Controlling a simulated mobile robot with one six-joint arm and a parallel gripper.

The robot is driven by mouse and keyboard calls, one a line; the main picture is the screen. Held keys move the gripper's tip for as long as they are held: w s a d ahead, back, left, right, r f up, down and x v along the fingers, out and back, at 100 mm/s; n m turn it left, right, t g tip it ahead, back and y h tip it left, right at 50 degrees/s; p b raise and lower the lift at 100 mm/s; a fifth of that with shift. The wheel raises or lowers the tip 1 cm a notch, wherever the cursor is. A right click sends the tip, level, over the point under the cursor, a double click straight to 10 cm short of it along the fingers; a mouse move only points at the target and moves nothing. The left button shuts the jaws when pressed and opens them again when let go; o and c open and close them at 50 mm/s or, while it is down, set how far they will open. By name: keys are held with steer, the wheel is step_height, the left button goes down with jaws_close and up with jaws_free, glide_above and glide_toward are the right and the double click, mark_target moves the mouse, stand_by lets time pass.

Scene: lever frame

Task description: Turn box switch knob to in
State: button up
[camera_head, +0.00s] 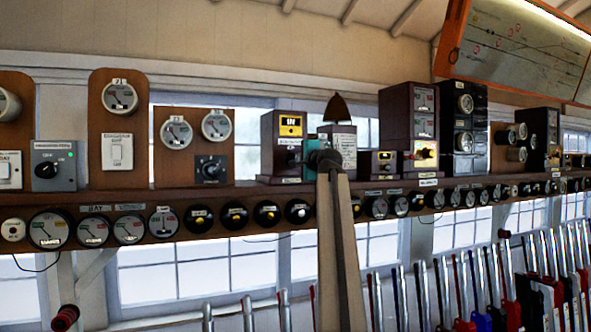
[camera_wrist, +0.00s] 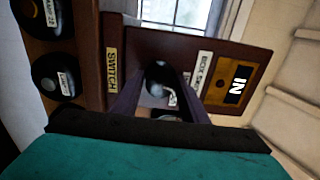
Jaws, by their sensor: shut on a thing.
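The box switch is a dark wooden box (camera_head: 268,133) on the shelf, left of my arm in the head view. It also shows in the wrist view (camera_wrist: 150,45), tilted by the camera angle. Its yellow-framed indicator window (camera_wrist: 237,85) reads IN. The window shows as a small yellow plate in the head view (camera_head: 291,126). The dark, shiny knob (camera_wrist: 157,74) sits on its front face between my two fingers. My gripper (camera_wrist: 160,88) is shut on the knob.
A shelf (camera_head: 235,198) carries instruments on both sides, including a bell-topped box (camera_head: 343,150) close to my wrist. Round dials and plungers (camera_head: 267,213) line the shelf's front. Several levers (camera_head: 443,290) stand below right. A track diagram (camera_head: 520,45) hangs upper right.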

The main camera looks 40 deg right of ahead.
steer(key=shift+n+b, duration=0.3)
steer(key=shift+n, duration=0.8)
steer(key=o, duration=0.9)
steer(key=shift+c, duration=0.2)
steer(key=shift+s, duration=0.1)
steer(key=b+v, duration=0.4)
steer(key=v, duration=0.9)
steer(key=shift+s, duration=0.3)
